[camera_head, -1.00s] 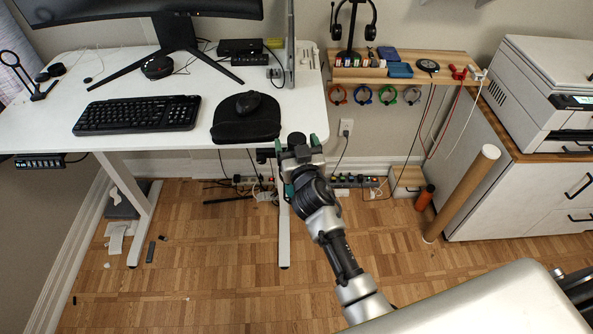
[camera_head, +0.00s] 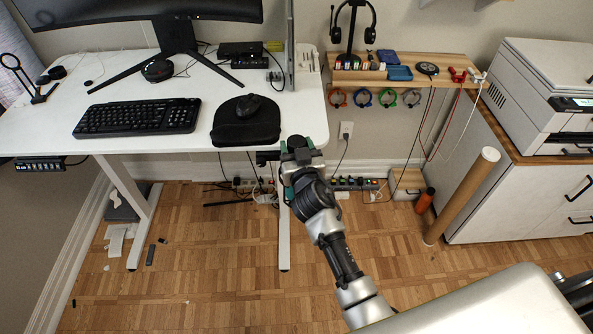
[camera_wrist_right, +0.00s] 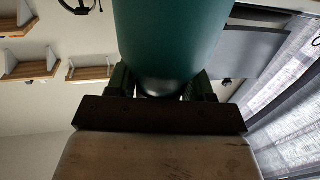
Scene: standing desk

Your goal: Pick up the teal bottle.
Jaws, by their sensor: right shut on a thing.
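The teal bottle (camera_wrist_right: 172,40) fills the upper middle of the right wrist view, held between the two fingers of my right gripper (camera_wrist_right: 160,88). Its far end runs out of the top of that view. In the head view my right gripper (camera_head: 300,158) is at the front right edge of the desk, beside the mouse mat. There a dark round top shows between its teal-green sides; I cannot tell for sure whether it is the bottle's cap. The rest of the bottle is hidden by the gripper in that view. My left gripper is not in view.
The white desk (camera_head: 50,125) holds a keyboard (camera_head: 138,117), a mouse mat (camera_head: 245,130) and a monitor stand. A wooden shelf (camera_head: 445,68) with a headset is on the wall at right. An orange bottle (camera_head: 424,200) and a cardboard tube (camera_head: 462,195) stand on the floor. Open floor lies in front.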

